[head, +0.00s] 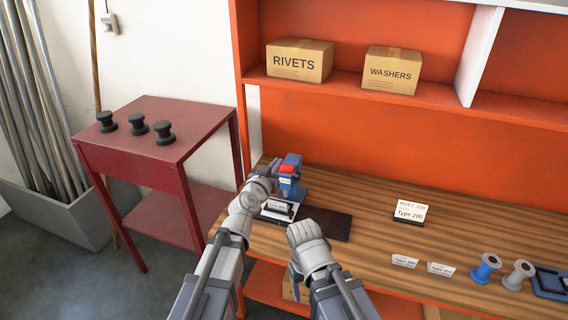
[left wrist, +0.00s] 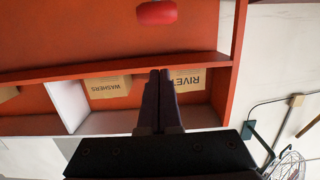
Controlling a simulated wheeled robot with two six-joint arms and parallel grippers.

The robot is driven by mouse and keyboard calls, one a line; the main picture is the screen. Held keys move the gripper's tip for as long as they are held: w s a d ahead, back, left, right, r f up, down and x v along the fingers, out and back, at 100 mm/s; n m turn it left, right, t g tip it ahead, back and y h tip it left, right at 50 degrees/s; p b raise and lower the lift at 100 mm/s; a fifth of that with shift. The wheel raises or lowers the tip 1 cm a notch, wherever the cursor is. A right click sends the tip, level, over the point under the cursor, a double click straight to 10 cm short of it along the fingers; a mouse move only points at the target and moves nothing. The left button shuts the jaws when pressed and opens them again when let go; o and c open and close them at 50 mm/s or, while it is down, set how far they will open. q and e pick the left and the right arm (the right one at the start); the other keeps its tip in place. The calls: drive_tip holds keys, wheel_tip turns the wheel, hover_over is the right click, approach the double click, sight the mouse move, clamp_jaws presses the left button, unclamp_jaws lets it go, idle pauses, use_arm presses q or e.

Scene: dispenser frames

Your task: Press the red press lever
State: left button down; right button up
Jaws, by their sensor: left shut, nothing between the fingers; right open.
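The red press lever (head: 287,168) is on top of a blue press (head: 291,188), which stands on the wooden bench. A red rounded end, apparently the lever (left wrist: 157,12), shows at the top of the left wrist view, apart from my fingertips in the picture. My left gripper (head: 274,168) is shut and empty, close beside the lever's left side in the head view. Its closed fingers (left wrist: 159,73) show in the left wrist view. Whether they touch the lever cannot be told. My right gripper (head: 295,286) is open, low at the bench's front edge, with its fingers partly hidden.
A dark mat (head: 328,224) lies beside the press. A Type 200 sign (head: 409,212), small labels, a blue spool (head: 485,267) and a grey spool (head: 518,274) are to the right. A red side table (head: 180,121) holds black spools. Boxes (head: 300,60) sit on the shelf.

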use_arm(q)
drive_tip(key=b, duration=0.1)
hover_over(285, 168)
drive_tip(key=w, duration=0.2)
drive_tip(key=shift+d+f, duration=0.25)
drive_tip(key=shift+f, duration=0.45)
drive_tip(key=f+b, duration=0.1)
drive_tip(key=s+f+b, duration=0.1)
drive_tip(key=f+b, duration=0.1)
drive_tip(key=shift+s+a+f+b, duration=0.1)
drive_tip(key=shift+s+a+b, duration=0.15)
drive_tip(key=shift+b, duration=0.05)
drive_tip(key=shift+s+f, duration=0.15)
drive_tip(key=shift+f, duration=0.05)
